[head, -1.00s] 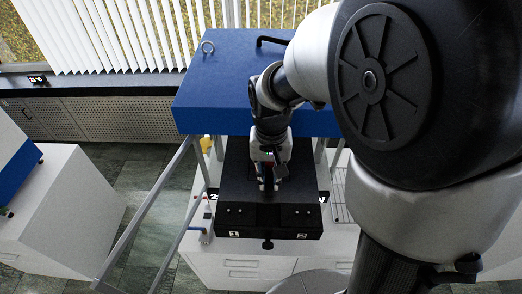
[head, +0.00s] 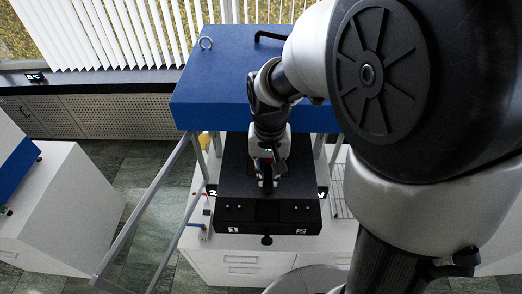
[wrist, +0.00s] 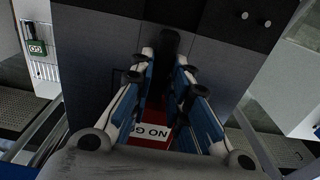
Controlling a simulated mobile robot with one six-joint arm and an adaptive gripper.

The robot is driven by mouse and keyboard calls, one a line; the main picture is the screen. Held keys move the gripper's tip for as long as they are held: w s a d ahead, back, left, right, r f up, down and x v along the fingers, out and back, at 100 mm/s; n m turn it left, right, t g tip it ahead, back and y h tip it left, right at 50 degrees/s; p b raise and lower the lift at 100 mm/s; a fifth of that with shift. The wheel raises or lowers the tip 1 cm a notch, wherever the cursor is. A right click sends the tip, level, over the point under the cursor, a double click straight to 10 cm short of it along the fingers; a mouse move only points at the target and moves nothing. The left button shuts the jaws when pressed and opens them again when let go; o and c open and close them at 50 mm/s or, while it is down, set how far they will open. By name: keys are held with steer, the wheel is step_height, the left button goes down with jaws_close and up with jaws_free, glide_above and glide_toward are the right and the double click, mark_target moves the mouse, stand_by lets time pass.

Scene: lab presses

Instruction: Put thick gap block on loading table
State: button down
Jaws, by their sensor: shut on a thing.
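The loading table, a black slab (head: 240,185) with a front face numbered 1 and 2, sits in front of and below the blue press top. My gripper (head: 266,186) is over the middle of the slab, pointing down. In the wrist view its two blue-and-white fingers (wrist: 168,62) are close together on a dark piece. A red surface lettered NO GO (wrist: 155,132) shows between the fingers; I take it as part of the held thick gap block. The fingers hide much of it. I cannot tell whether the block touches the slab.
The blue press top (head: 225,85), with a ring and a black handle, overhangs behind the slab. A green GO label (wrist: 37,48) shows off to the left in the wrist view. Slanted metal bars (head: 150,215) stand left. A white cabinet (head: 75,205) stands farther left.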

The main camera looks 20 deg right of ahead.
steer(key=shift+f+b, duration=0.3)
steer(key=shift+f, duration=0.1)
steer(key=c, duration=1.4)
jaws_free()
steer(key=shift+c, duration=0.2)
